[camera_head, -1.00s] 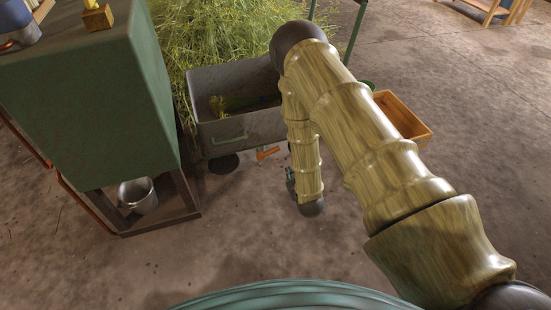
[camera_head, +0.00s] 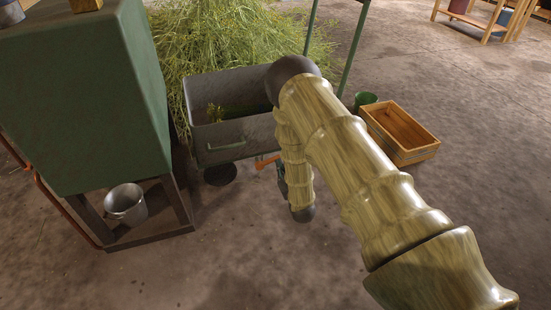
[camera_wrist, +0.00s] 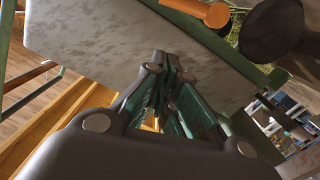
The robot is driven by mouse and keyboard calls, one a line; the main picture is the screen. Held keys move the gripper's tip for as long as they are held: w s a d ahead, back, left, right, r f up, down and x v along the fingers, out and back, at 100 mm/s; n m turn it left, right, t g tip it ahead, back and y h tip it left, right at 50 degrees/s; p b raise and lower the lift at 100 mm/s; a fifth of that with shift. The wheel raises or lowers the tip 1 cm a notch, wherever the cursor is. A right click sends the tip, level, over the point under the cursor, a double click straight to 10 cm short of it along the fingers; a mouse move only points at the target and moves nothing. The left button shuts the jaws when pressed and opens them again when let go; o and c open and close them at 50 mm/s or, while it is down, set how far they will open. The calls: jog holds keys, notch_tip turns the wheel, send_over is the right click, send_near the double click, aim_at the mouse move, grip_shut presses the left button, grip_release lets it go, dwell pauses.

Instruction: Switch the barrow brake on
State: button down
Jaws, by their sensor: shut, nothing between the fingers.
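In the wrist view an orange round-ended piece (camera_wrist: 205,12), which looks like the lever, shows at the top beside the barrow's grey wall (camera_wrist: 95,40). My gripper (camera_wrist: 168,78) is shut and empty, its green fingers pointing towards that wall. Contact cannot be told. In the head view my gripper (camera_head: 281,178) is mostly hidden behind my arm, just right of the lever.
A dark wheel (camera_head: 220,174) sits under the barrow. A green cabinet on a stand (camera_head: 90,100) with a metal bucket (camera_head: 126,204) stands left. A wooden crate (camera_head: 405,155) and green pot (camera_head: 366,100) stand right. Cut herbs (camera_head: 240,40) lie behind. The near floor is clear.

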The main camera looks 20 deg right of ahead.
jog(key=b, duration=0.6)
send_over(269, 161)
jog(key=s+d, duration=0.1)
jog(key=s, duration=0.1)
jog(key=shift+s+d+f, duration=0.1)
jog(key=shift+s+f, duration=0.05)
jog(key=shift+f, duration=0.3)
jog(key=shift+d+f+b, duration=0.25)
jog(key=shift+f+b, duration=0.15)
jog(key=shift+f, duration=0.65)
jog(key=shift+w+d+f+b, duration=0.2)
jog(key=shift+f+b, duration=0.25)
jog(key=shift+f, duration=0.25)
jog(key=shift+d, duration=0.15)
